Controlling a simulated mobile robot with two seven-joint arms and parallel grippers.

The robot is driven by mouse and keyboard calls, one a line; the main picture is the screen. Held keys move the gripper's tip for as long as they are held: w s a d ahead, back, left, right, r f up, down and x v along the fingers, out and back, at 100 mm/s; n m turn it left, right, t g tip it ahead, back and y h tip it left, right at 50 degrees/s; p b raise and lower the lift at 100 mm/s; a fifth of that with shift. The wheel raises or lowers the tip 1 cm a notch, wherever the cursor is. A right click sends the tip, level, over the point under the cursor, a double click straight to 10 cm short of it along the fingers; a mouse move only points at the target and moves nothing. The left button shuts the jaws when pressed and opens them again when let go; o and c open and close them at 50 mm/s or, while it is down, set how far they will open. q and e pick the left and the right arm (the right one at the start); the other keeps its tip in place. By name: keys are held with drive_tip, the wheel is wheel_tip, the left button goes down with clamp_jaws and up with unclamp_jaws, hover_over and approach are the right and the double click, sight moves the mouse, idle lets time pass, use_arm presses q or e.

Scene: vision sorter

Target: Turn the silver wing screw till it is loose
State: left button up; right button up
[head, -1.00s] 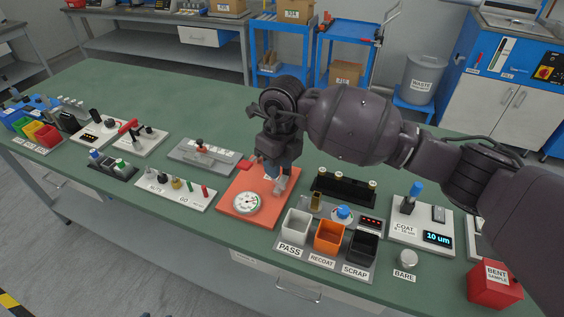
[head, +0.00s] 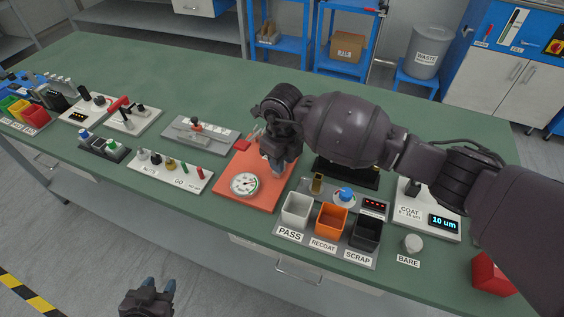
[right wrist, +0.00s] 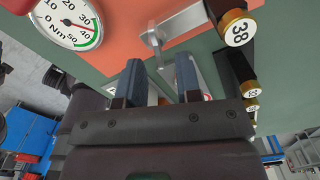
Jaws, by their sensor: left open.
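An orange plate (head: 232,203) lies on the green table and carries a white dial gauge (head: 244,184). In the right wrist view, a silver part (right wrist: 157,40) with a bent bar, apparently the wing screw, stands on the orange plate (right wrist: 120,25) beside the gauge (right wrist: 68,18). My right gripper (head: 277,171) hangs over the plate and mostly hides the silver part in the head view. In the right wrist view, its two blue fingers (right wrist: 160,75) are apart, with the silver part beyond their tips. My left gripper (head: 158,288) is open and empty at the bottom edge, off the table's front.
White, orange and black bins (head: 331,222) stand right of the plate. A black rack (head: 348,174) is behind them. A GO gauge strip (head: 170,173) and a grey fixture (head: 200,133) lie to the left. The table's far side is clear.

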drive_tip(key=shift+f, duration=0.65)
drive_tip(key=shift+c, duration=0.3)
use_arm(q)
drive_tip(key=shift+s+f, duration=0.15)
drive_tip(key=shift+f, duration=0.05)
use_arm(e)
clamp_jaws()
